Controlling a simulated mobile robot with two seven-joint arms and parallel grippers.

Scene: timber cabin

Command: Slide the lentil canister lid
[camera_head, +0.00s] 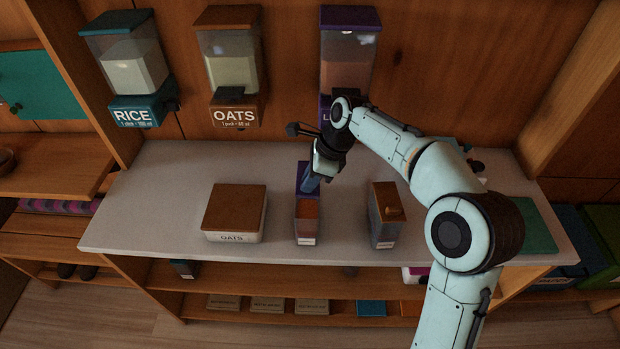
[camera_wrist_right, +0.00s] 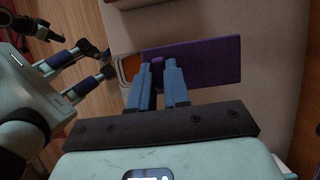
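The lentil canister (camera_head: 306,227) stands on the counter, a clear box with orange contents. Its purple lid (camera_head: 308,172) is slid back toward the wall, so the front of the top is open. The wrist view shows the flat lid (camera_wrist_right: 210,62) and the open rim (camera_wrist_right: 127,68) beside it. My right gripper (camera_head: 313,183) is over the lid; its blue fingers (camera_wrist_right: 159,66) are closed on the lid's small purple handle, with the tips partly hiding it. My left gripper (camera_wrist_right: 106,61) shows only in the wrist view, fingers apart and empty, near the canister's front.
A white oats box (camera_head: 232,237) with a wooden lid stands left of the canister, and a wood-topped grey canister (camera_head: 384,227) stands right. Rice (camera_head: 133,75), oats (camera_head: 232,70) and purple (camera_head: 348,60) dispensers hang on the wall. The counter's left end (camera_head: 150,205) is clear.

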